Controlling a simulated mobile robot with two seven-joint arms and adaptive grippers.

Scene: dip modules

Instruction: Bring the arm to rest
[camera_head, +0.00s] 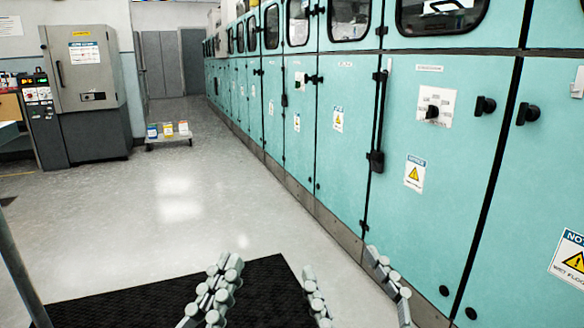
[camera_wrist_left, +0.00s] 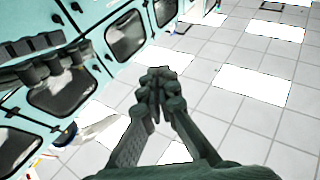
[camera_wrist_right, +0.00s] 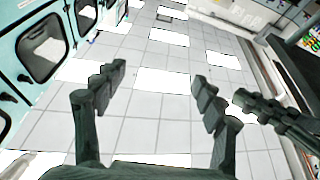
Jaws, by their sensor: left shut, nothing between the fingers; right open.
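My left gripper (camera_head: 230,264) is at the bottom centre of the head view, fingers pressed together and empty. Its closed fingers also fill the middle of the left wrist view (camera_wrist_left: 160,82). My right gripper (camera_head: 340,262) is to the right of it, with its two fingers spread wide and nothing between them. In the right wrist view its fingers (camera_wrist_right: 157,75) stand apart, with only tiled surface and bright panels behind. The left gripper shows at the right of that view. The arms behind the grippers are mostly out of the head view.
A row of teal cabinets (camera_head: 340,150) runs along the right, close to my right gripper. A black mat (camera_head: 120,305) lies on the floor below. A grey machine (camera_head: 85,80) and a low cart (camera_head: 168,137) stand at the far left. The floor between is clear.

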